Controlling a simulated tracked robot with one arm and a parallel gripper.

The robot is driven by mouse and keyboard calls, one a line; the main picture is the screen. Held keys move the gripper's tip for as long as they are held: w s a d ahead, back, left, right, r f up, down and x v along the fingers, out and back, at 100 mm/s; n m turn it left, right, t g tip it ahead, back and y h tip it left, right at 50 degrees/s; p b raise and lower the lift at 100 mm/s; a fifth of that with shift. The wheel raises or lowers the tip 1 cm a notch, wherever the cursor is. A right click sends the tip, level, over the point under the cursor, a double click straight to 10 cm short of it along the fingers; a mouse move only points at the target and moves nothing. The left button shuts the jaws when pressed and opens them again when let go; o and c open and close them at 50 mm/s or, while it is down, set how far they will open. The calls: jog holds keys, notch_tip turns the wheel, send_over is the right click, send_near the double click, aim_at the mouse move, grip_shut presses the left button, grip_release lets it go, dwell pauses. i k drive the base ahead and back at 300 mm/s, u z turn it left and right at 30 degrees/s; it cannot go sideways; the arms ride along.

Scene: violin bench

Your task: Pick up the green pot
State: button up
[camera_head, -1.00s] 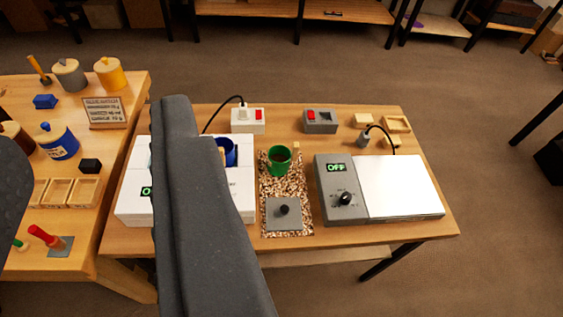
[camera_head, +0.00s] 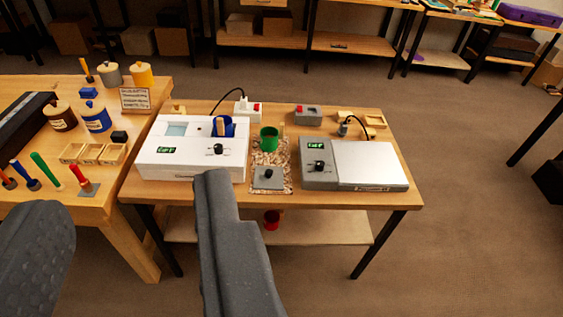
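The green pot (camera_head: 269,139) stands upright on a speckled mat (camera_head: 285,157) in the middle of the bench. A light wooden piece shows at its right side, probably its handle. My gripper (camera_head: 128,190) shows as two dark grey fingers at the lower left and lower middle, spread well apart with nothing between them. The nearer tip of the right finger, in the picture, lies in front of the bench edge, below and left of the green pot. Neither finger touches the pot.
A white device (camera_head: 180,172) holding a blue pot (camera_head: 228,129) stands left of the green pot. A grey device (camera_head: 318,176) with a white plate stands right. A grey knobbed block (camera_head: 268,181) sits in front. A red pot (camera_head: 271,220) is on the lower shelf.

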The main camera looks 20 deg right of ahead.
aim_at(269, 135)
jog(key=u, duration=0.55)
jog(key=i, duration=1.9)
jog(key=z, duration=0.65)
